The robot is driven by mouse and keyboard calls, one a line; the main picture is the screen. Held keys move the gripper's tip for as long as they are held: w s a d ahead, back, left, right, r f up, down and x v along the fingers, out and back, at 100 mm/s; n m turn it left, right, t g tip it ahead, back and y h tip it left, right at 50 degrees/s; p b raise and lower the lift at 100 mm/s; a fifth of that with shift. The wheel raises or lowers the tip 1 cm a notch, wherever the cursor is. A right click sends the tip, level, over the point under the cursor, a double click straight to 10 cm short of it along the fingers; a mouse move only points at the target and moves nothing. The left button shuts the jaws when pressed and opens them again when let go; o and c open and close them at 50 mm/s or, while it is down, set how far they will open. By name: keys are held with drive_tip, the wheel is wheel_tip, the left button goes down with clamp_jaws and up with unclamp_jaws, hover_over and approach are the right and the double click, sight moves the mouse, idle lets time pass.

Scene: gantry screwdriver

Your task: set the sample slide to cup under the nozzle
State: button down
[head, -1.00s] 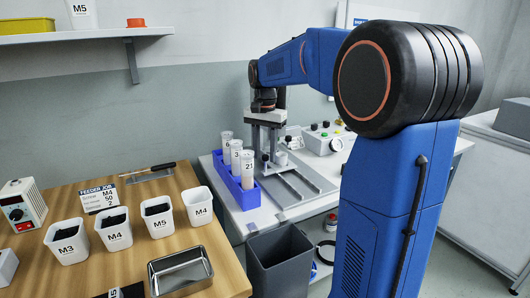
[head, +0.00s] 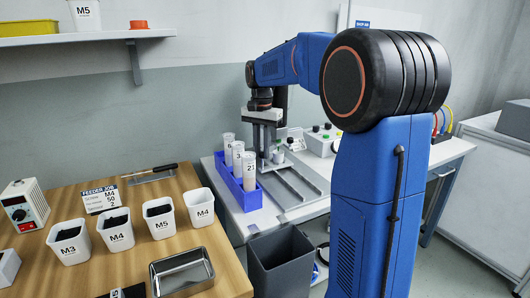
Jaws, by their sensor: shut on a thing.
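My gripper (head: 265,138) hangs downward at the dispensing station on the far white bench. Its fingers are shut low, by the sample slide (head: 279,157), which shows as a small pale cup-like part just right of them. The exact grip is too small to see and partly hidden by the tubes in front. Grey rails (head: 298,186) run from there toward the front right. The nozzle and the marks along the slide cannot be made out; my wrist and gripper cover much of the dark upright behind.
A blue rack (head: 240,194) with numbered tubes stands close left of my gripper. A control box (head: 322,141) with knobs and a gauge sits right behind. A grey bin (head: 282,264) stands below the bench front. The wooden table (head: 125,265) holds labelled screw cups and a metal tray.

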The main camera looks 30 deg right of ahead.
drive_tip(key=c, duration=1.6)
unclamp_jaws()
drive_tip(key=shift+w, duration=0.3)
drive_tip(key=shift+r, duration=0.15)
wheel_tip(320, 180, up, 17)
drive_tip(key=shift+r, duration=0.1)
drive_tip(key=shift+s, duration=0.1)
